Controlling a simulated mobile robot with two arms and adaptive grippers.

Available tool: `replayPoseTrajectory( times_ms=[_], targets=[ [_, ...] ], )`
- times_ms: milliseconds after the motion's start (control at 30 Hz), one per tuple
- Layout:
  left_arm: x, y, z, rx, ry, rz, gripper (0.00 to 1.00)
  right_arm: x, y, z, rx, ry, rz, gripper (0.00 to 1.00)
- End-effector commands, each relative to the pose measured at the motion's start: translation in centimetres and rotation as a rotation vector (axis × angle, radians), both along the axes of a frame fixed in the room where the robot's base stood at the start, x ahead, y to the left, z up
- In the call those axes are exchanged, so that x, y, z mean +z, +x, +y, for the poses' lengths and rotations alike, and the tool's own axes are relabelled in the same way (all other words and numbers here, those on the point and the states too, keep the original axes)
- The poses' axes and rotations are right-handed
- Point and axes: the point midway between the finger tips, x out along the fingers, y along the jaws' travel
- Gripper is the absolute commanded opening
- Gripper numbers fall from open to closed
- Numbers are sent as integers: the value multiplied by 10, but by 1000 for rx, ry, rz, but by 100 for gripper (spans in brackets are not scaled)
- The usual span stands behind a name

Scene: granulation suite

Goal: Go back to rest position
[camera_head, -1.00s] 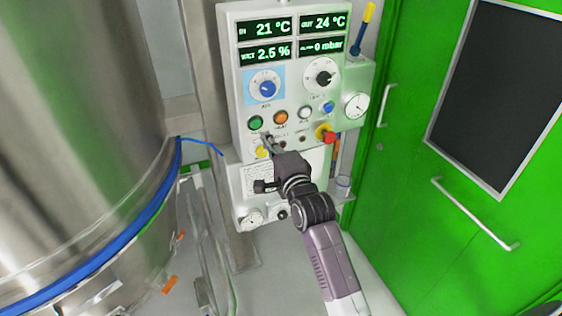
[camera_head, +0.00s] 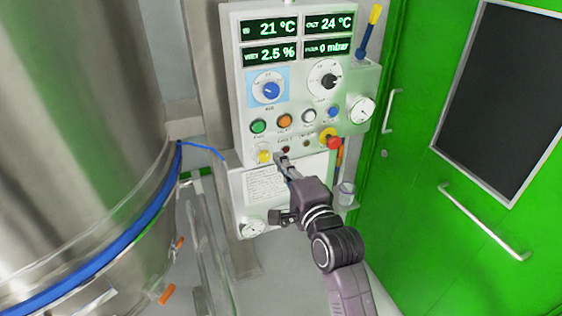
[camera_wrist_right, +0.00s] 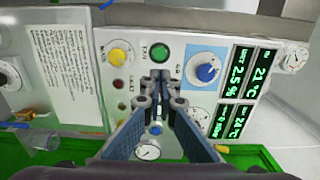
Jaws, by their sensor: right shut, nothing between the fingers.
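My right gripper (camera_head: 281,159) is shut and empty in front of the lower part of the white control panel (camera_head: 240,140). Its tips appear just below the row of coloured buttons, near the yellow knob (camera_head: 264,154). In the right wrist view, the closed fingers (camera_wrist_right: 160,76) point at the panel, with the green button (camera_wrist_right: 160,52) just beyond the tips and the blue knob (camera_wrist_right: 207,72) to the right. A gap between the tips and the panel cannot be judged exactly. My left gripper is not in view.
A large steel vessel (camera_head: 80,120) with a blue band stands at the left. A green door (camera_head: 420,220) with a handle bar (camera_head: 483,222) fills the right.

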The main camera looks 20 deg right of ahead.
Motion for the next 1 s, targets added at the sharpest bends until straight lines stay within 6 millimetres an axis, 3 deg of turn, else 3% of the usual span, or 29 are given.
replayPoseTrajectory(
  times_ms=[333, 467, 567, 767, 867, 1000],
  targets=[
    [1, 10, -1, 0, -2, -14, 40, -2, 0, 0, 1, -2, 2, 0],
    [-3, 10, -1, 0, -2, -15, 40, -30, 5, 4, 9, -44, 43, 0],
    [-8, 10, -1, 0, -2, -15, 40, -86, 9, 11, 30, -129, 122, 0],
    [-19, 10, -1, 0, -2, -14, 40, -236, -2, 28, 118, -379, 324, 0],
    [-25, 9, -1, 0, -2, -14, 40, -311, -22, 34, 180, -503, 421, 0],
    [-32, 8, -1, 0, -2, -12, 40, -411, -63, 38, 286, -673, 547, 0]
  ],
)
